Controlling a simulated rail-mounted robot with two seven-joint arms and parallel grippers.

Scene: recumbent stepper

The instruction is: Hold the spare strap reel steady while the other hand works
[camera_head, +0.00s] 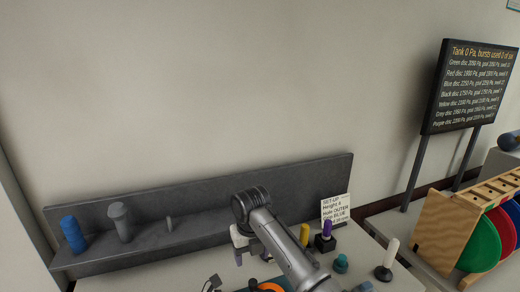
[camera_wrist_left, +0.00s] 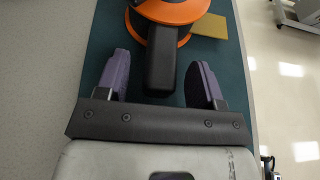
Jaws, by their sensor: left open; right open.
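In the left wrist view an orange, round, reel-like thing (camera_wrist_left: 172,12), probably the spare strap reel, lies on a dark teal mat (camera_wrist_left: 103,42). A black block or handle (camera_wrist_left: 161,62) extends from it towards my left gripper (camera_wrist_left: 160,72). That gripper is open, its two purple pads on either side of the black part with gaps showing. In the head view only a sliver of orange (camera_head: 268,287) shows at the bottom edge. My right gripper (camera_head: 250,256) is open, low in the middle of the head view; its fingertips are partly hidden by the arm.
A grey shelf (camera_head: 75,262) against the wall holds a blue cylinder (camera_head: 73,234) and grey pegs. A set-up card (camera_head: 336,209), yellow and purple pieces stand right of my arm. A wooden rack (camera_head: 439,231) with coloured discs and a black sign (camera_head: 470,87) are at right.

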